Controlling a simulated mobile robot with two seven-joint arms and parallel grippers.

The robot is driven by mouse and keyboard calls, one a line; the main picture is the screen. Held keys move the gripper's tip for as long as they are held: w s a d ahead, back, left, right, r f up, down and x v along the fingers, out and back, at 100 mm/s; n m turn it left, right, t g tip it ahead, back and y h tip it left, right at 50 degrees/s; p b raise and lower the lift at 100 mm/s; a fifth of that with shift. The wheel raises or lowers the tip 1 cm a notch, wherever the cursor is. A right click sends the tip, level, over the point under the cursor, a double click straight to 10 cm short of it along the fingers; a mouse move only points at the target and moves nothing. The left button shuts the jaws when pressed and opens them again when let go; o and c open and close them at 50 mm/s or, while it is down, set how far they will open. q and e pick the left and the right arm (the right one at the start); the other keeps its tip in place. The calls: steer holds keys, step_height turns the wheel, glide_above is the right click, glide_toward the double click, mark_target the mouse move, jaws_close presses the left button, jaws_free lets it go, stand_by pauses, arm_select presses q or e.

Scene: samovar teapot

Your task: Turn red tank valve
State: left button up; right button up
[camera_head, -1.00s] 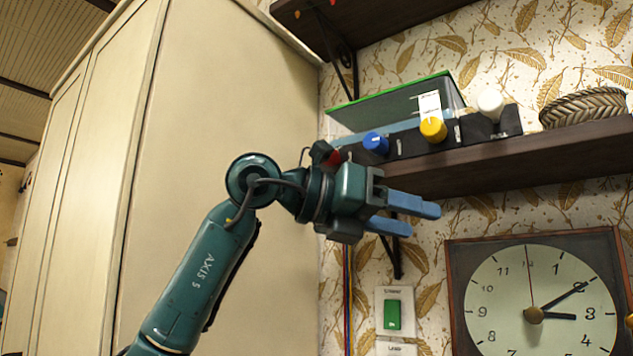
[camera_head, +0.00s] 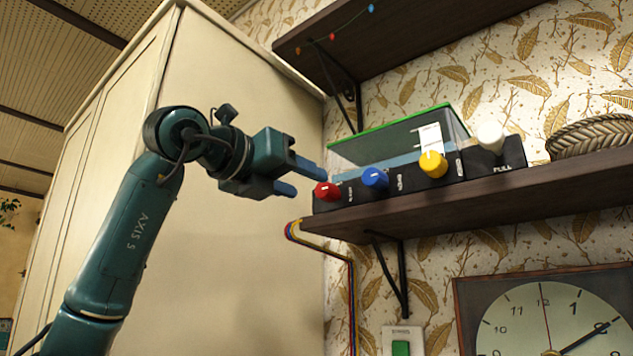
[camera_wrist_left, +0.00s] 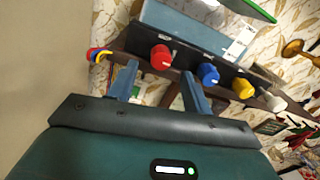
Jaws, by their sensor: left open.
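The red valve knob (camera_head: 327,191) is at the left end of a black panel on the shelf. It also shows in the left wrist view (camera_wrist_left: 161,57), ahead of the fingers and roughly between them. My left gripper (camera_head: 303,180) is open and empty, with its fingertips just left of the red knob in the head view. In the left wrist view the two fingers (camera_wrist_left: 158,85) are spread apart, and a gap to the knob seems to remain. Blue (camera_head: 375,178), yellow (camera_head: 433,164) and white (camera_head: 490,137) knobs follow to the right. My right gripper is not in view.
The panel sits on a dark wooden shelf (camera_head: 470,200) with a bracket below. A glass tank with a green rim (camera_head: 390,130) stands behind it. A tall cream cabinet (camera_head: 240,90) stands at left; coloured wires (camera_head: 320,245) hang below.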

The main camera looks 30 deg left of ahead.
mark_target(320, 189)
arm_select(q)
steer(key=w, duration=0.3)
steer(key=shift+w+d+p, duration=0.25)
steer(key=shift+w+p, duration=0.1)
steer(key=shift+w, duration=0.4)
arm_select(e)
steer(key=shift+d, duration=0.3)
arm_select(q)
steer(key=shift+d, duration=0.1)
steer(key=c, duration=1)
